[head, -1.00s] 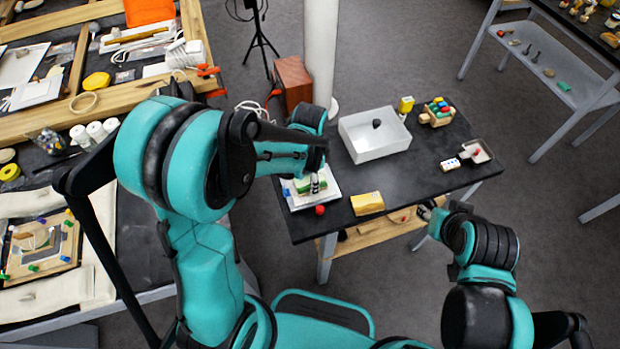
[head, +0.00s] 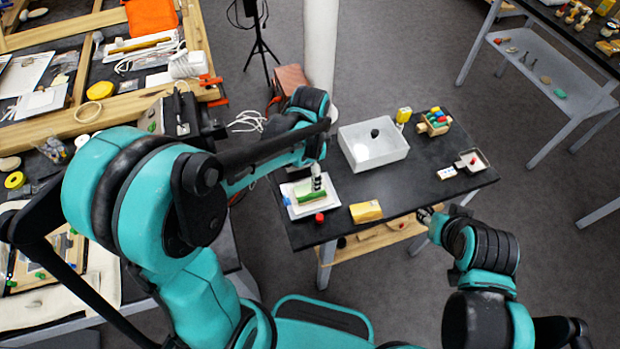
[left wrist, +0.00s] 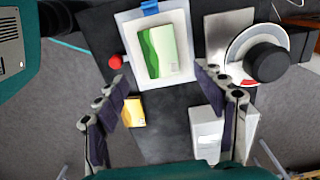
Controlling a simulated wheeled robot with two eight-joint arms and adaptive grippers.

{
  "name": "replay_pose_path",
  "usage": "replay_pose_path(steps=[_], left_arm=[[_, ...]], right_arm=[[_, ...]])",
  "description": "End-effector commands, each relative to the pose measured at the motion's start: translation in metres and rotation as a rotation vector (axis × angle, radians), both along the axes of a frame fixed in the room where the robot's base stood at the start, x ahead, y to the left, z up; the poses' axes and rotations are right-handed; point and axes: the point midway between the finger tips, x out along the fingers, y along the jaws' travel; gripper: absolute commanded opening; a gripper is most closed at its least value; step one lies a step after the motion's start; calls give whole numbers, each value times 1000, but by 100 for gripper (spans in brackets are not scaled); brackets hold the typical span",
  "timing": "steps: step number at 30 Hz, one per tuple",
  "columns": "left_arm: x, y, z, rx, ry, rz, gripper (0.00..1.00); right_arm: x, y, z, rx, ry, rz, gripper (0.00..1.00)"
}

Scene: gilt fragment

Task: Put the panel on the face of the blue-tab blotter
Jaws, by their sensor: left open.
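The blue-tab blotter (head: 294,209) is a white square at the near left of the dark table; in the left wrist view its white rim (left wrist: 129,40) and blue tab (left wrist: 150,7) show. The panel (left wrist: 165,50), pale with a wavy green band, lies on the blotter, slightly turned, inside the white border. In the head view the panel (head: 311,196) is partly covered by my gripper. My left gripper (head: 317,182) is above it, open, its fingers (left wrist: 160,75) apart and not touching the panel. My right gripper (head: 425,214) is past the table's front edge; its jaws are too small to judge.
A red knob (head: 320,217) and a yellow block (head: 366,211) are close to the blotter. A white bin (head: 373,156) stands behind. A round white piece with a black knob (left wrist: 267,61) lies beside the blotter.

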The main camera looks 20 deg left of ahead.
Motion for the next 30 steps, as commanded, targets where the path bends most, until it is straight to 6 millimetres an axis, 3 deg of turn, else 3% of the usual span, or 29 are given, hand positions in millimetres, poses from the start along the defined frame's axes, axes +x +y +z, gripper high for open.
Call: replay_pose_path(steps=[3,11,21,30], left_arm=[[0,0,21,0,0,0,70],[-8,4,44,-5,-37,58,70],[-67,32,92,-124,-358,578,70],[-100,46,98,-280,-549,905,70]], right_arm=[[0,0,7,0,0,0,40],[0,0,10,0,0,0,40],[0,0,9,0,0,0,40],[0,0,9,0,0,0,40]])
